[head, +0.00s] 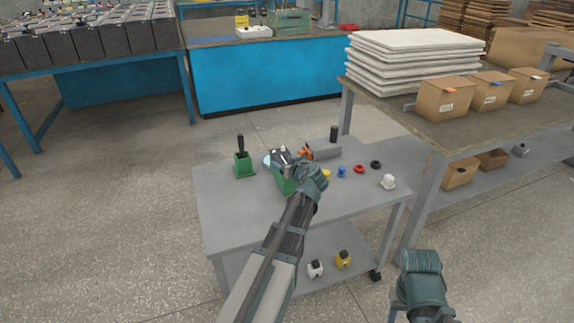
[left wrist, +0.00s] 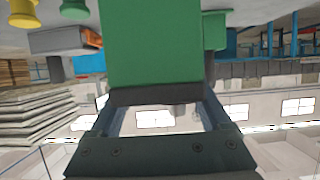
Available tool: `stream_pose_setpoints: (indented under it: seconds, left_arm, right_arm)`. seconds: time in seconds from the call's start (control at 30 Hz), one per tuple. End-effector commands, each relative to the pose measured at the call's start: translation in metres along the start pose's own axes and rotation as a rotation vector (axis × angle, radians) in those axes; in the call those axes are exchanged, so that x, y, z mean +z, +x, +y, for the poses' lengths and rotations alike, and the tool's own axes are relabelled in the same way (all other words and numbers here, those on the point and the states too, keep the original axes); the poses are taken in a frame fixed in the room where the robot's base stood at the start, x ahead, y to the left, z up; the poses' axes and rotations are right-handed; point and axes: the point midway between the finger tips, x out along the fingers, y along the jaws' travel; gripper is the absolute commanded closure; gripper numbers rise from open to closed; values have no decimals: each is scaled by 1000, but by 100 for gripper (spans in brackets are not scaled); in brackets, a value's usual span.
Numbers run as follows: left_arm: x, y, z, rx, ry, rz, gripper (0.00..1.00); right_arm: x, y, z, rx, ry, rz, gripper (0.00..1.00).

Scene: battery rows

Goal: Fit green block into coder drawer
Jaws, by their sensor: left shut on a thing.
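My left gripper (head: 311,178) is over the grey cart and shut on a green block (left wrist: 155,45), which fills the upper middle of the left wrist view. In the head view, green (head: 281,184) shows just left of the gripper, partly hidden by it. A small device with a grey body (head: 325,151) and an orange part (head: 306,152) stands just behind the gripper; I take it to be the coder. Its drawer cannot be made out. My right arm's end (head: 422,280) is at the lower right, away from the cart; its fingers are not clear.
On the cart top (head: 225,205) stand a green holder with a black handle (head: 243,164), a black cylinder (head: 333,133), small coloured spools (head: 359,168) and a white item (head: 388,181). A table with boxes (head: 445,98) is at right. The cart's front left is clear.

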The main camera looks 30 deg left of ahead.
Motion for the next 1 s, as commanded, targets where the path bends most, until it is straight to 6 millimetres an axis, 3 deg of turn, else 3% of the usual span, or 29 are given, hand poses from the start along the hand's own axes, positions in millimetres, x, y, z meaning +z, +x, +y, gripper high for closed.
stream_pose_setpoints:
  seconds: [0.33, 0.8, 0.83, 0.9, 1.0]
  left_arm:
    - [31, 13, 0, 1, 2, 3, 100]
    - [34, 14, 0, 1, 2, 3, 100]
    - [33, 13, 0, 0, 0, 0, 14]
    - [33, 13, 0, 0, 0, 0, 1]
    - [33, 13, 0, 0, 0, 0, 0]
  right_arm:
    - [-2, 34, -2, 5, -2, 0, 50]
    - [-2, 37, -2, 6, -2, 0, 50]
    - [-2, 36, -2, 6, -2, 0, 50]
    - [-2, 35, -2, 6, -2, 0, 50]
    - [-2, 35, -2, 6, -2, 0, 50]
